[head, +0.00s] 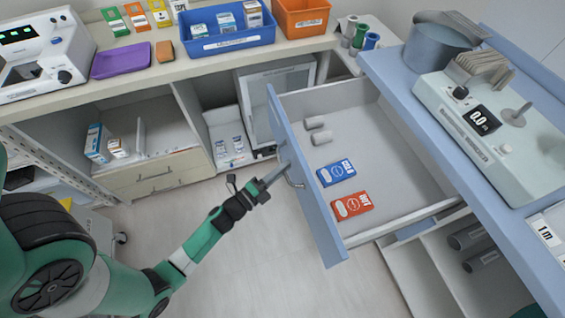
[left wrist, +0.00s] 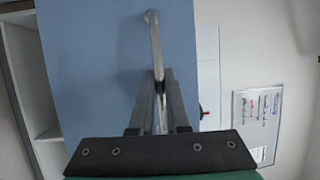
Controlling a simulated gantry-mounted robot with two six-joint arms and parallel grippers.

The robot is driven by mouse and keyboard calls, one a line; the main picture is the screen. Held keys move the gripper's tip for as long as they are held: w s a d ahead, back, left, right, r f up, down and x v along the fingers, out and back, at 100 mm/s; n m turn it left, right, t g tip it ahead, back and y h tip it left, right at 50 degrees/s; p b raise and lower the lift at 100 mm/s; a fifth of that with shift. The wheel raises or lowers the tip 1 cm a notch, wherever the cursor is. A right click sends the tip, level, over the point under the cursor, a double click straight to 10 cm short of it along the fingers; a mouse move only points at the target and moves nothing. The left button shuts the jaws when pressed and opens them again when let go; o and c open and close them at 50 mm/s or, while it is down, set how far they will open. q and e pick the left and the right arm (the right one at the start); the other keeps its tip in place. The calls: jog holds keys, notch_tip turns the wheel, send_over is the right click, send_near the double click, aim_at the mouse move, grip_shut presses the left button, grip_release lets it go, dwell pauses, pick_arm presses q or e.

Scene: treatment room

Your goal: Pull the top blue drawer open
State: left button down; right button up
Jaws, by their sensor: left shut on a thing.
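The top blue drawer (head: 297,172) stands pulled out from the blue cabinet at the right in the head view, with its inside showing. Its blue front also fills much of the left wrist view (left wrist: 100,70). My left gripper (head: 272,178) is shut on the drawer's metal bar handle (head: 293,180). In the left wrist view the handle (left wrist: 154,40) runs down between the fingers of my left gripper (left wrist: 160,92). My right gripper is not in view.
A device with a display (head: 485,120) and a grey-blue pot (head: 440,48) stand on the blue cabinet top. A counter with a blue bin (head: 228,40), an orange bin (head: 303,18) and a purple tray (head: 123,61) runs along the back. Floor (head: 270,270) below the drawer front is clear.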

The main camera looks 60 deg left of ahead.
pick_arm(q)
jog(key=c, duration=0.9)
grip_release()
jog(key=p+v, duration=0.2)
jog(key=v, duration=0.9)
jog(key=shift+s+p, duration=0.3)
jog(key=shift+p, duration=0.05)
